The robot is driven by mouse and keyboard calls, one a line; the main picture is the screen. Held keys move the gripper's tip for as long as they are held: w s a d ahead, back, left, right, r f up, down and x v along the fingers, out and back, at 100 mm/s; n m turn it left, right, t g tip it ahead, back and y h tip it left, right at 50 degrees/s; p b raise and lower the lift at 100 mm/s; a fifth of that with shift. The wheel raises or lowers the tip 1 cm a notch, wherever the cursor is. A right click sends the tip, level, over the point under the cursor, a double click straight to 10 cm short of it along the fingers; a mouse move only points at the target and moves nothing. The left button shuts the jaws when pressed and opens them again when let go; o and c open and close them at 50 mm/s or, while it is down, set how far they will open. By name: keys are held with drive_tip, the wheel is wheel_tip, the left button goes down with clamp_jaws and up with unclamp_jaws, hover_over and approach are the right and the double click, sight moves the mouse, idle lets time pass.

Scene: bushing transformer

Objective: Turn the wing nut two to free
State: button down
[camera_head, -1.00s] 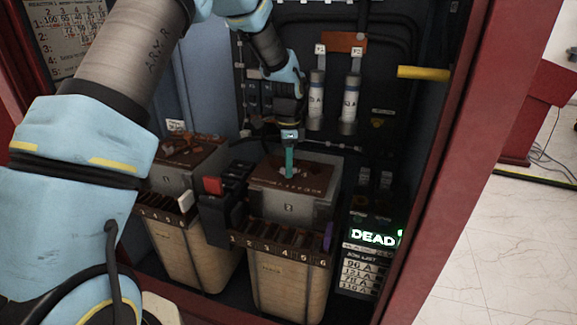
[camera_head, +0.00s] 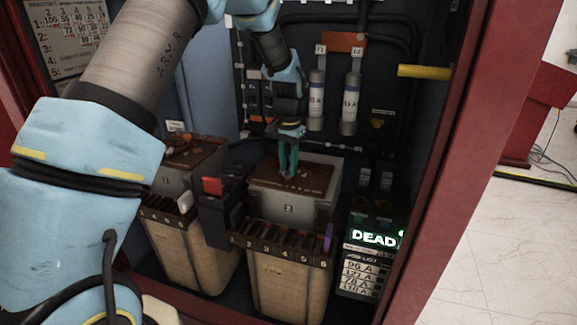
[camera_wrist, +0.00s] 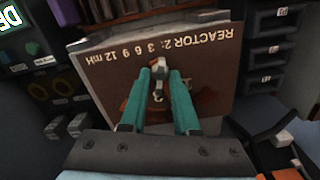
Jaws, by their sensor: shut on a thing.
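Wing nut two is the small metal nut (camera_wrist: 158,94) on the brown top plate of reactor 2 (camera_wrist: 205,62), in the wrist view. My gripper (camera_wrist: 160,80) points down at it, with its two teal fingers on either side of the nut, shut on it. In the head view my gripper (camera_head: 287,174) stands over the top plate of the middle reactor box (camera_head: 312,208), marked 2. There the fingers hide the nut.
A second reactor box (camera_head: 172,180) stands to the left, with a red-topped black switch (camera_head: 212,187) between the two. Two fuse cylinders (camera_head: 351,103) hang on the back panel. A lit DEAD display (camera_head: 374,237) is at right. A yellow bar (camera_head: 425,72) juts from the red cabinet frame.

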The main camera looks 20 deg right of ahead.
drive_tip(key=shift+n, duration=0.8)
drive_tip(key=c, duration=1)
unclamp_jaws()
drive_tip(key=shift+o, duration=0.2)
drive_tip(key=shift+r, duration=0.1)
wheel_tip(320, 180, up, 11)
drive_tip(key=b, duration=0.2)
